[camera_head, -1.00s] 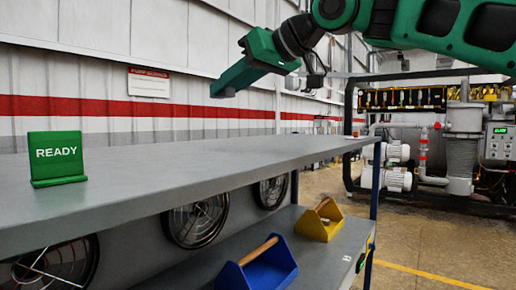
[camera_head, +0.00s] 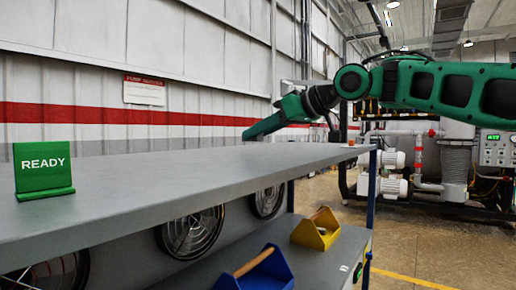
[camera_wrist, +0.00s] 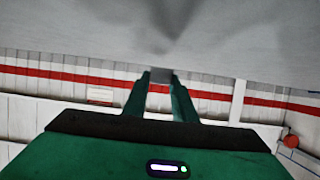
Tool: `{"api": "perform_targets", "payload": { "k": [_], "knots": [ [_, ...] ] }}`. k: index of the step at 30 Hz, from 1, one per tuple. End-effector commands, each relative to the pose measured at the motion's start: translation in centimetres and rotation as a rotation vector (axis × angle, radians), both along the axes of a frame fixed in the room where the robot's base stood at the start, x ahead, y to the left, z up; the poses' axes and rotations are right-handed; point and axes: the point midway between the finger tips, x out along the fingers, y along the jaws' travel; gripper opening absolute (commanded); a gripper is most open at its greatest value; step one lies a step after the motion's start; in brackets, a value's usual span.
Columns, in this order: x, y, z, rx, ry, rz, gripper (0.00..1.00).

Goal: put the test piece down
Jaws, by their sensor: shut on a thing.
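My gripper (camera_head: 248,135) shows in the head view at the end of the green arm, low over the far side of the grey bench top (camera_head: 190,180). In the wrist view its two green fingers (camera_wrist: 160,80) are shut on a small grey piece, the test piece (camera_wrist: 161,75), at their tips. The grey surface fills the top of that view, close beyond the fingertips. I cannot tell whether the piece touches the bench. The piece cannot be made out in the head view.
A green READY sign (camera_head: 43,172) stands at the bench's left. A small orange-red thing (camera_head: 351,143) is at its far right end. The middle of the top is clear. A blue caddy (camera_head: 272,272) and a yellow caddy (camera_head: 313,236) are on the shelf below.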

Motion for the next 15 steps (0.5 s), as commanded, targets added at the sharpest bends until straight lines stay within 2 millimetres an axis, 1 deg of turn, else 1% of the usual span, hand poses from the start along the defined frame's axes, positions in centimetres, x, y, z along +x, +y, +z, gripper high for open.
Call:
{"api": "perform_targets", "payload": {
  "k": [3, 6, 15],
  "knots": [
    [-0.1, 0.1, -1.7, 0.001, 0.002, 0.0, 0.0],
    [-0.1, 0.1, -2.7, 0.001, 0.001, 0.001, 0.0],
    [-0.1, 0.0, -3.0, 0.0, -0.001, 0.0, 0.0]
  ]
}}
